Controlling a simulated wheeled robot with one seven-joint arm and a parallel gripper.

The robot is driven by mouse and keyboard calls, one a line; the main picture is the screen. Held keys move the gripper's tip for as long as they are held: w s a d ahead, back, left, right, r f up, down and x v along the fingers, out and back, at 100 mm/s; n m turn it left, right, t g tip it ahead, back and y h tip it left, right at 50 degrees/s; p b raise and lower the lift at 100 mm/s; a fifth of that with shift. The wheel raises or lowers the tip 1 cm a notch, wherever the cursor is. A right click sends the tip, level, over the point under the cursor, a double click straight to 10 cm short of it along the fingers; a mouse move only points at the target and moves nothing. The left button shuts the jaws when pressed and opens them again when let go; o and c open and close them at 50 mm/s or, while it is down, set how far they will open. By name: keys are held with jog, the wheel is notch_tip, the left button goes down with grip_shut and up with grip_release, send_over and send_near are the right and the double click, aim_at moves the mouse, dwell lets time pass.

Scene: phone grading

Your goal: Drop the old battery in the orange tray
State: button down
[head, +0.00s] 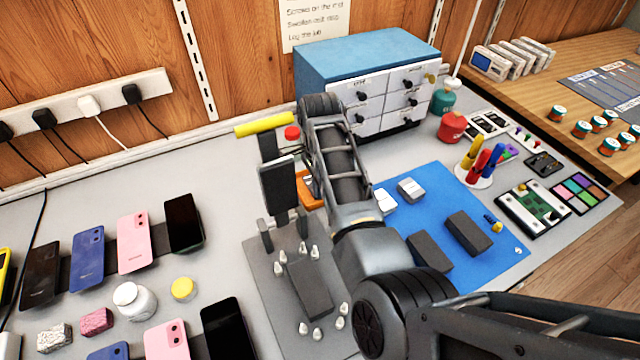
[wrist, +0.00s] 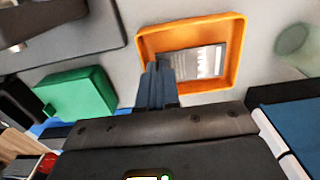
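The orange tray (wrist: 236,62) lies below my gripper in the wrist view. In the head view a part of the tray (head: 311,203) shows beside my arm. A flat silver-grey piece with white marks, which looks like the battery (wrist: 205,60), appears inside the tray's rim. My gripper (wrist: 158,68) has its dark fingers close together over the tray's edge, in front of the left end of that piece. I see nothing clearly between the fingers, and whether they touch the piece is unclear. In the head view my arm hides the gripper.
A green box (wrist: 80,95) stands beside the tray. A grey mat with pegs (head: 265,285) and a dark slab lies near a yellow-handled stand (head: 264,125). A blue mat (head: 400,215) lies right of my arm. A blue drawer cabinet (head: 365,55) stands behind; phones line the left.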

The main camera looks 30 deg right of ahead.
jog(key=shift+f, duration=0.35)
jog(key=c, duration=1.3)
grip_release()
jog(key=shift+c, duration=0.9)
jog(key=shift+o, duration=0.6)
jog(key=shift+s, duration=0.1)
jog(key=shift+r+p, duration=0.6)
jog(key=shift+p, duration=0.05)
jog(key=shift+c, duration=0.2)
